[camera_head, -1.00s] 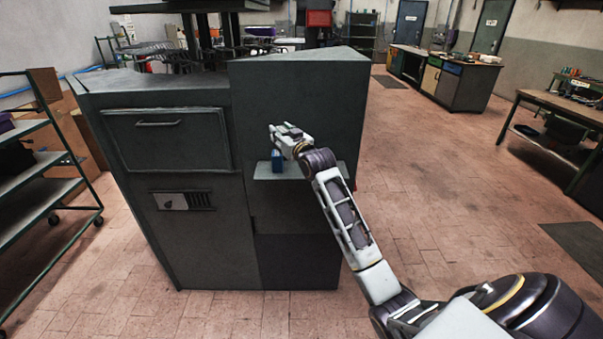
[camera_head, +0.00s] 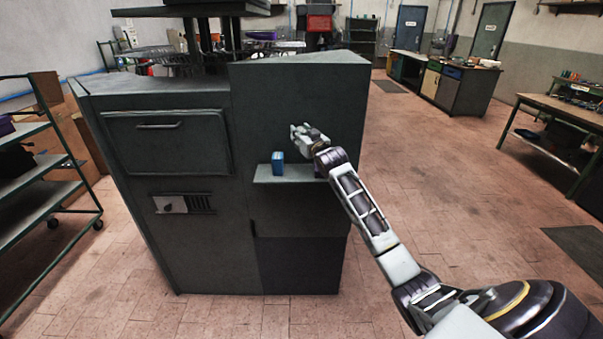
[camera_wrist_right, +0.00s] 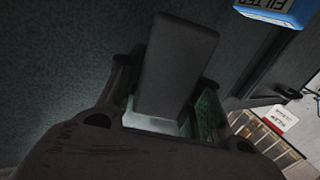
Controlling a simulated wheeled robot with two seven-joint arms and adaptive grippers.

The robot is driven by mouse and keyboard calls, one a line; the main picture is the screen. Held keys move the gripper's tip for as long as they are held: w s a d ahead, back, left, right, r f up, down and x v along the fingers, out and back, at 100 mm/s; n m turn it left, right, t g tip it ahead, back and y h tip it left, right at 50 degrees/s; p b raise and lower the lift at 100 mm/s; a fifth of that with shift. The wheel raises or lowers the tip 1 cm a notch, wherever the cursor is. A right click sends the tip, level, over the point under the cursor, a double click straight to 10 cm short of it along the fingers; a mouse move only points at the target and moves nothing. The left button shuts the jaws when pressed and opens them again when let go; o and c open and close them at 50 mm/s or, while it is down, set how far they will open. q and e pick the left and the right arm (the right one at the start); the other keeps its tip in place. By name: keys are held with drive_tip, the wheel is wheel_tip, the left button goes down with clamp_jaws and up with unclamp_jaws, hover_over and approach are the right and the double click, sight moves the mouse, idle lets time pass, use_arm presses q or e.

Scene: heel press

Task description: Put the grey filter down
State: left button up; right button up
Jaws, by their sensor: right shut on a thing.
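The grey filter (camera_wrist_right: 175,65) is a plain dark grey block between the fingers of my right gripper (camera_wrist_right: 166,92) in the right wrist view. In the head view my right gripper (camera_head: 300,134) is in front of the cabinet's tall panel, a little above the small shelf (camera_head: 300,175). I cannot make out the grey filter there. A blue box (camera_head: 278,163) stands on the left part of the shelf, apart from the gripper. It also shows in the right wrist view (camera_wrist_right: 275,10), top right, with lettering on it. My left gripper is out of view.
The dark cabinet (camera_head: 165,139) stands close behind the shelf, with a handled door and a small lock panel. The shelf's middle looks clear; my arm crosses its right end. A shelf rack (camera_head: 45,190) stands at the far left. Floor on the right is open.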

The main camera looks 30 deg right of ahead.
drive_tip(key=shift+f, duration=0.1)
drive_tip(key=shift+f, duration=2.4)
drive_tip(key=shift+f, duration=2.5)
drive_tip(key=shift+f, duration=0.1)
drive_tip(key=o, duration=1)
drive_tip(key=shift+o, duration=0.2)
drive_tip(key=shift+s, duration=0.1)
drive_tip(key=shift+s+a, duration=0.3)
drive_tip(key=shift+s, duration=1.65)
drive_tip(key=shift+s+a, duration=0.3)
drive_tip(key=shift+s, duration=1.7)
drive_tip(key=shift+s+a, duration=0.3)
drive_tip(key=shift+s, duration=1.65)
